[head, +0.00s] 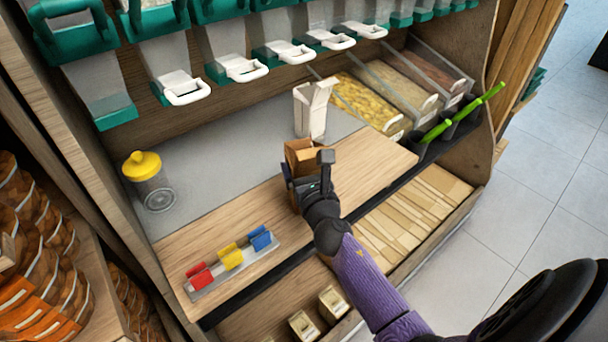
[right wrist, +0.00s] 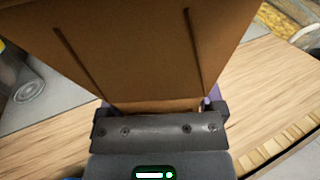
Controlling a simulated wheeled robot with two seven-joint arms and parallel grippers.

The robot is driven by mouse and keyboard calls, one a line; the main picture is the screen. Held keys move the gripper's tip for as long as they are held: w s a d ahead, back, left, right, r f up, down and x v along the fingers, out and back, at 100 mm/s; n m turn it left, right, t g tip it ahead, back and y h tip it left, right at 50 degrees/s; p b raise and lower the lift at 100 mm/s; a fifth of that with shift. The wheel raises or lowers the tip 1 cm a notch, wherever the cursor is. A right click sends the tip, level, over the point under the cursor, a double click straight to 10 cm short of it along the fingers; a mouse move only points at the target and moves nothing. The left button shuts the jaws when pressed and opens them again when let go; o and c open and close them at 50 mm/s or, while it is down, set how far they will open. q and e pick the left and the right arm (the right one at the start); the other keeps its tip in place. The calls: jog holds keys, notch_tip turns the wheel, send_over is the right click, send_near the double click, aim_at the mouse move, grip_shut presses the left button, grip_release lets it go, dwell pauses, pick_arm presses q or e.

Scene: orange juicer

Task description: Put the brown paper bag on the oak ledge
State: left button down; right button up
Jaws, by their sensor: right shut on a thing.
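The brown paper bag (head: 300,152) is upright at the middle of the oak ledge (head: 225,232), partly hidden behind my right gripper (head: 308,178). My right gripper is shut on the bag; its arm reaches in from the lower right. In the right wrist view the bag (right wrist: 130,50) fills the upper middle, against the gripper (right wrist: 160,118), with the oak ledge (right wrist: 55,145) around it. I cannot tell whether the bag's base touches the ledge. My left gripper is not in view.
A white bag-like container (head: 312,108) stands just behind the bag on the grey surface. A jar with a yellow lid (head: 142,165) stands left. Red, yellow and blue clips (head: 232,258) sit on the ledge's left end. Dispensers hang above. The ledge's right part (head: 375,155) is clear.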

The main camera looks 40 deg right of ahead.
jog(key=shift+r+p, duration=0.1)
jog(key=shift+p, duration=0.2)
jog(key=o, duration=1)
jog(key=shift+f, duration=0.25)
jog(key=shift+c, duration=0.2)
jog(key=shift+o, duration=0.8)
jog(key=shift+r, duration=0.3)
jog(key=v, duration=1.2)
